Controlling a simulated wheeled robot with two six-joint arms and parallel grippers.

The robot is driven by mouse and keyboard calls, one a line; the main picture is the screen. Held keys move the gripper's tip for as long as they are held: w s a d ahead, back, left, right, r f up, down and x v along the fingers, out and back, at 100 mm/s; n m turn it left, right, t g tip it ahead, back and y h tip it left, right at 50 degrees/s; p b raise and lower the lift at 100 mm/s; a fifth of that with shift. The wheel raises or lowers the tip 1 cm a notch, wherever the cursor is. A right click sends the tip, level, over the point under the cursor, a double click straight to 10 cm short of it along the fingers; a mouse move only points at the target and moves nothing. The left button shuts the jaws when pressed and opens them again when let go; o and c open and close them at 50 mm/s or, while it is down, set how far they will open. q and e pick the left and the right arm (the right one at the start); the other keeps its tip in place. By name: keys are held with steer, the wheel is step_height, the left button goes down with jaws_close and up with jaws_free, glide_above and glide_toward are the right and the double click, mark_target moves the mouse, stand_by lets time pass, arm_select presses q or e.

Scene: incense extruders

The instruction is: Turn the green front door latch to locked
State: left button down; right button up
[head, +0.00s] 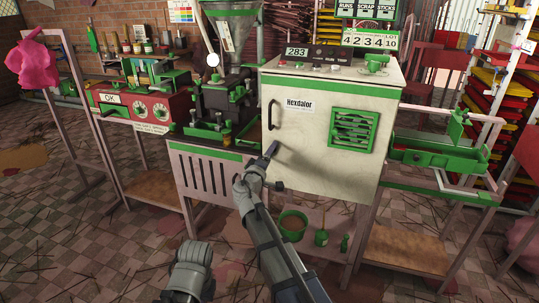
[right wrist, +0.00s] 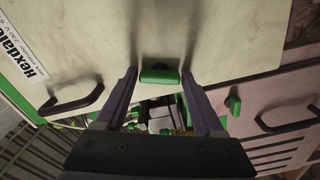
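The green front door latch (right wrist: 160,76) is a small rounded bar on the cream cabinet door (head: 300,165). In the right wrist view it lies crosswise, its long side running from one finger toward the other. My right gripper (head: 271,168) is open in front of the door's lower left part. Its two fingertips (right wrist: 160,74) stand on either side of the latch, with a narrow gap at each end. I cannot tell whether either finger touches it. In the head view the latch is not distinguishable behind the gripper. A grey part of my left arm shows at the bottom, without visible fingers.
A second green latch (right wrist: 233,104) and another black handle (right wrist: 287,119) are at the right in the wrist view. A green vent (head: 354,130) is on the door. A green pot (head: 292,225) stands below.

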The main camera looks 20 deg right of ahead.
steer(key=o, duration=0.3)
steer(key=v, duration=0.7)
steer(key=shift+s+a, duration=0.25)
steer(key=shift+s, duration=0.1)
